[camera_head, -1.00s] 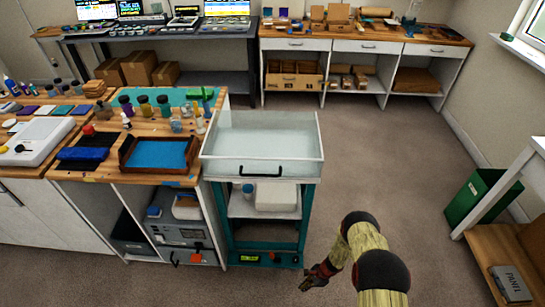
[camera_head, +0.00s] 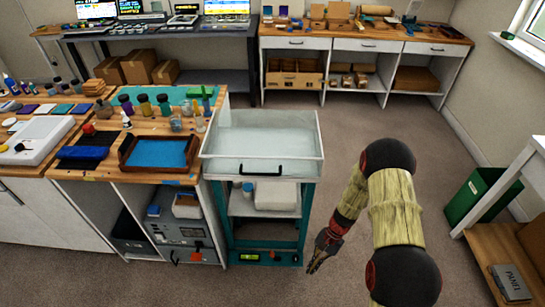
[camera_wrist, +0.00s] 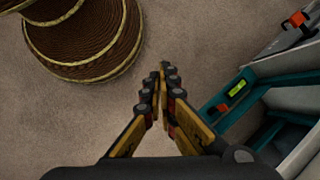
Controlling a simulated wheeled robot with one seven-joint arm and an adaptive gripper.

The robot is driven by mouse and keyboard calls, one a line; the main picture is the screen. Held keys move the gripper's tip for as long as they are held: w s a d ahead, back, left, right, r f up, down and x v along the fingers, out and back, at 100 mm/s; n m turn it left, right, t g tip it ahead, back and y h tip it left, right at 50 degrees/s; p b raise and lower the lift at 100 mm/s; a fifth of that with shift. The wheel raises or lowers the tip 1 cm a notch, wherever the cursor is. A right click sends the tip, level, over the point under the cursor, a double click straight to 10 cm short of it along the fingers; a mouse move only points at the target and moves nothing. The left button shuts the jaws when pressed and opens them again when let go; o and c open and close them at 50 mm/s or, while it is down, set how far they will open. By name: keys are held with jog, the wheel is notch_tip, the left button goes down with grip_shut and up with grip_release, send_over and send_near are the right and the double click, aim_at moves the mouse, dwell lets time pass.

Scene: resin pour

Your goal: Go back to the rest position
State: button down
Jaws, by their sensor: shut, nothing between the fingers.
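My gripper (camera_head: 313,268) hangs low over the carpet, to the right of the teal-framed cart, pointing down and empty. In the wrist view my gripper (camera_wrist: 161,72) shows its fingertips together over bare carpet. My arm bends above it in the right half of the head view. The fingers do not touch anything in view.
The teal cart (camera_head: 224,226) carries a white tray (camera_head: 262,168) and stands left of my gripper; it also shows in the wrist view (camera_wrist: 232,110). A wooden workbench (camera_head: 107,192) is further left. A green bin (camera_head: 480,195) stands at right. Carpet lies open between.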

jog(key=s+d+r+n+t+h, duration=0.1)
jog(key=s+r+n, duration=0.1)
jog(key=r, duration=1.1)
jog(key=s+d+r+n+t+h, duration=0.1)
jog(key=s+r+n+h, duration=0.15)
jog(key=r, duration=1.05)
jog(key=s+r+n+t, duration=0.1)
jog(key=s+r, duration=0.3)
jog(key=r, duration=0.5)
jog(key=s+r+n+t, duration=0.1)
jog(key=s+r+t, duration=0.3)
jog(key=r, duration=0.5)
jog(key=s+d+r+n+t+h, duration=0.1)
jog(key=s+r, duration=0.3)
jog(key=r, duration=0.5)
jog(key=shift+r+t, duration=0.2)
jog(key=shift+t, duration=0.7)
